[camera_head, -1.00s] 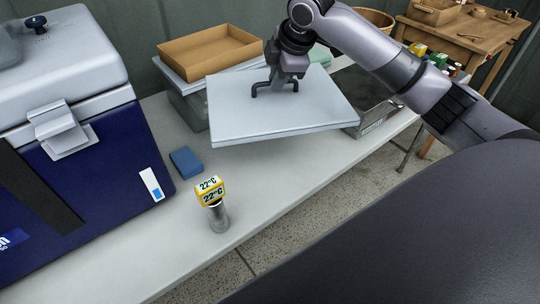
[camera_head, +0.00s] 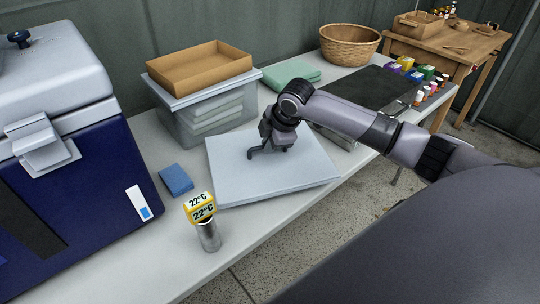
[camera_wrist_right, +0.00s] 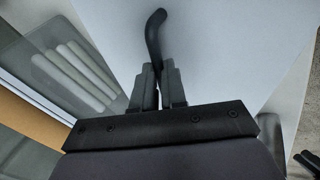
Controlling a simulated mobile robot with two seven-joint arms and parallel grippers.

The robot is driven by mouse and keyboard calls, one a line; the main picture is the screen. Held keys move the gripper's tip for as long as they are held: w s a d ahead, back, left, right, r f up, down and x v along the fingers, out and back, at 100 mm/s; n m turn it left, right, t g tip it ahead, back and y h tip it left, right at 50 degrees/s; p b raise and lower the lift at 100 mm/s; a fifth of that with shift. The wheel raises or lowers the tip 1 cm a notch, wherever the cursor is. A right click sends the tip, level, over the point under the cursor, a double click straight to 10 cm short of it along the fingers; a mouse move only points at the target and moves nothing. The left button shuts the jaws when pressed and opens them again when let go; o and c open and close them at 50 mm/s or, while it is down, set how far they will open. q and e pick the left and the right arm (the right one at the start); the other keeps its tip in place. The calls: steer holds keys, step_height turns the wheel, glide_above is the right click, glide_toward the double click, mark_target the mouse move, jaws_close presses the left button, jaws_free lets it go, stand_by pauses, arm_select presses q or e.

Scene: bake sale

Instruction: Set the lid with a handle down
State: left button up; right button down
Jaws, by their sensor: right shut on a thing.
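The lid (camera_head: 235,178) is a flat, pale grey square panel with a dark handle (camera_head: 254,152) on top. In the head view it lies low over the white table, about level. I cannot tell for sure whether its whole underside touches the table. My right gripper (camera_head: 275,148) is above the lid and shut on the handle. In the right wrist view the gripper's fingers (camera_wrist_right: 158,90) pinch the dark handle (camera_wrist_right: 154,35), with the pale lid (camera_wrist_right: 225,50) behind it. My left gripper is not in view.
A clear bin (camera_head: 205,122) with a cardboard tray (camera_head: 199,73) on top stands behind the lid. A blue sponge-like block (camera_head: 176,180), a thermometer (camera_head: 206,222) reading 22°C and a blue cooler (camera_head: 75,190) are to the left. A wicker basket (camera_head: 350,45) stands at the back.

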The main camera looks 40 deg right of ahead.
mark_target(269, 156)
step_height(269, 156, down, 4)
steer(key=shift+f, duration=0.15)
steer(key=c, duration=1.2)
jaws_free()
arm_select(q)
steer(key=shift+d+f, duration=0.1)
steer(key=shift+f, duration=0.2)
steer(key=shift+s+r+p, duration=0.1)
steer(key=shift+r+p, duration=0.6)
steer(key=shift+p, duration=0.2)
arm_select(e)
steer(key=v, duration=1.2)
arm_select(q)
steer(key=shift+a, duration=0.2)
